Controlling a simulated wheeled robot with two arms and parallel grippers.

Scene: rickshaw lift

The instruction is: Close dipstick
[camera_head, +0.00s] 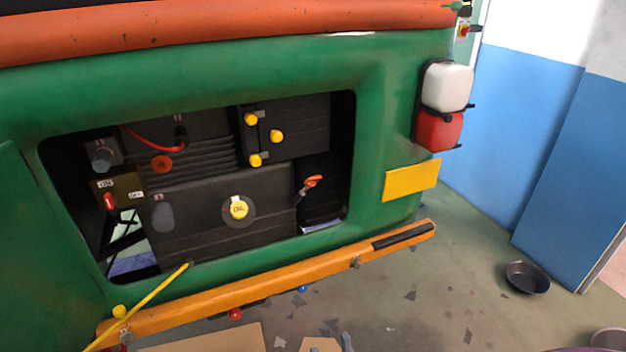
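The open engine bay of a green vehicle (385,200) fills the left and middle of the head view. An orange-red looped handle (313,181), which looks like the dipstick handle, sticks out at the right side of the dark engine block (270,180). It is tilted, and a short dark gap shows around its lower end; I cannot tell how deep it sits. A yellow oil cap (238,208) is to its left on the engine. Neither of my grippers shows in this view.
An orange bumper bar (270,290) runs below the bay opening. A thin yellow rod (150,298) slants up at the lower left. Yellow knobs (276,136) stand on the upper engine. A dark bowl (527,278) lies on the floor at right, near blue walls (520,130).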

